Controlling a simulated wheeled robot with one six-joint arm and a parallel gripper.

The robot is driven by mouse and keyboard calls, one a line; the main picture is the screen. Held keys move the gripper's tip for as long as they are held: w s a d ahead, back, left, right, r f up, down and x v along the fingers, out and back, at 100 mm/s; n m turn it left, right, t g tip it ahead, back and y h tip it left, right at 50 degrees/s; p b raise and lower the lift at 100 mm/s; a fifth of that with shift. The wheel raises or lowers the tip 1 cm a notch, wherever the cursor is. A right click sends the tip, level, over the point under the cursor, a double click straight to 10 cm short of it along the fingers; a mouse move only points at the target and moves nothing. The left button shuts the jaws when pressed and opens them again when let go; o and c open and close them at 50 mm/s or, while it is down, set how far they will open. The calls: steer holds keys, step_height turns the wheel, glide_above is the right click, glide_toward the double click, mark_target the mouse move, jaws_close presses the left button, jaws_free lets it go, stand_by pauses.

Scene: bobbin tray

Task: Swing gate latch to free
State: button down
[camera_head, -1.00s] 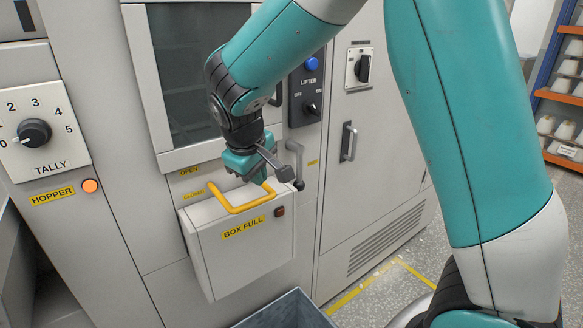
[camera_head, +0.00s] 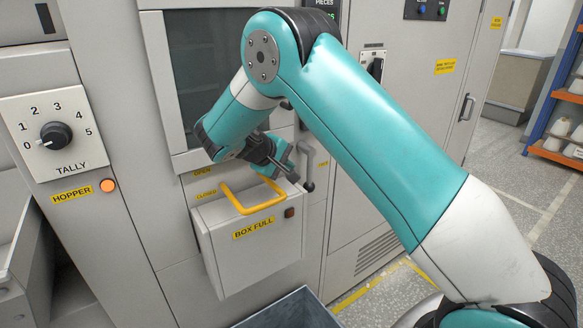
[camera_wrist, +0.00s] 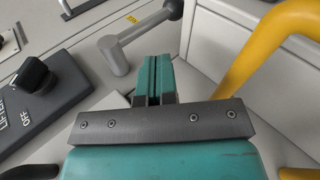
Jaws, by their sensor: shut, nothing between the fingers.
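The latch looks to be a grey lever (camera_head: 306,160) with a dark knob at its lower end, on the machine front just right of the box marked BOX FULL (camera_head: 225,232). In the head view it hangs down from its pivot. In the wrist view the lever (camera_wrist: 140,35) lies just beyond my fingertips, its knob at the upper right. My gripper (camera_head: 284,160) is shut and empty, beside the lever on its left and above the box's yellow handle (camera_head: 240,208). In the wrist view the teal fingers (camera_wrist: 154,75) are together. I cannot tell whether they touch the lever.
The yellow handle (camera_wrist: 262,60) stands close on the right in the wrist view. The lifter panel (camera_wrist: 45,100) with its black knob is on the left there. A grey bin (camera_head: 290,312) stands below the box. My arm hides part of the machine front.

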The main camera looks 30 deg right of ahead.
mark_target(308, 177)
steer(key=p+x, duration=0.2)
steer(key=x, duration=0.6)
steer(key=shift+d+f, duration=0.1)
steer(key=shift+f, duration=0.1)
steer(key=shift+d+f+b, duration=0.25)
steer(key=shift+d+b, duration=0.15)
steer(key=shift+d, duration=0.05)
steer(key=shift+r, duration=0.1)
steer(key=b+v, duration=0.2)
steer(key=v, duration=1.5)
steer(key=shift+a+r+b, duration=0.15)
steer(key=shift+a+b, duration=0.05)
steer(key=shift+b, duration=0.1)
